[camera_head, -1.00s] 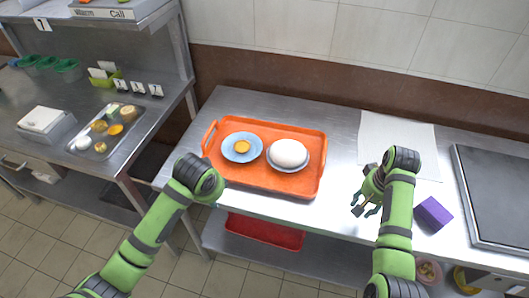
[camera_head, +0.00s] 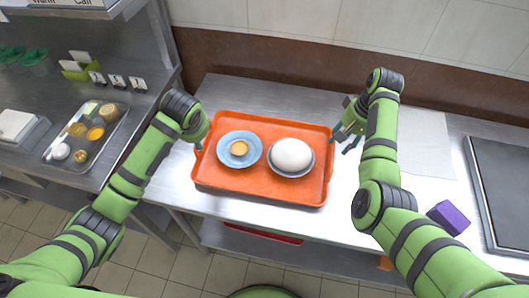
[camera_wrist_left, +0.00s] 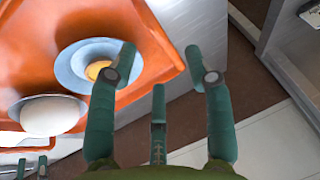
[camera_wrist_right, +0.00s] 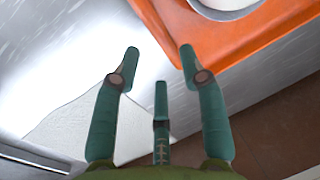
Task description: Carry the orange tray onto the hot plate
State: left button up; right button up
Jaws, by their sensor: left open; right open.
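The orange tray (camera_head: 262,187) lies flat on the steel counter. It holds a blue plate (camera_head: 228,157) with a yolk-coloured item (camera_head: 239,148) and a bowl with a white rounded mound (camera_head: 292,154). Contact with the tray cannot be told. The dark hot plate (camera_head: 508,190) is at the far right.
A purple block (camera_head: 448,217) sits on the counter before the hot plate. A pale sheet (camera_head: 425,140) lies between tray and hot plate. At left, another counter holds a metal tray of small foods (camera_head: 72,155). A wall stands behind.

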aim_at(333, 152)
pick_arm(q)
jog(key=shift+f, duration=0.1)
pick_arm(e)
jog(key=shift+f, duration=0.1)
pick_arm(q)
jog(key=shift+x, duration=3.45)
pick_arm(e)
jog(key=shift+a+f, duration=0.2)
jog(key=shift+f, duration=0.9)
jog(key=shift+a+f, duration=0.25)
jog(key=shift+f, duration=0.9)
jog(key=shift+a+f, duration=0.2)
jog(key=shift+f, duration=0.9)
pick_arm(q)
jog(key=shift+c, duration=0.4)
pick_arm(e)
jog(key=shift+w, duration=0.1)
jog(key=shift+c, duration=0.4)
pick_arm(q)
jog(key=c, duration=0.7)
pick_arm(e)
jog(key=c, duration=0.7)
pick_arm(q)
grip_shut()
pick_arm(e)
grip_shut()
pick_arm(q)
jog(key=shift+a, duration=0.1)
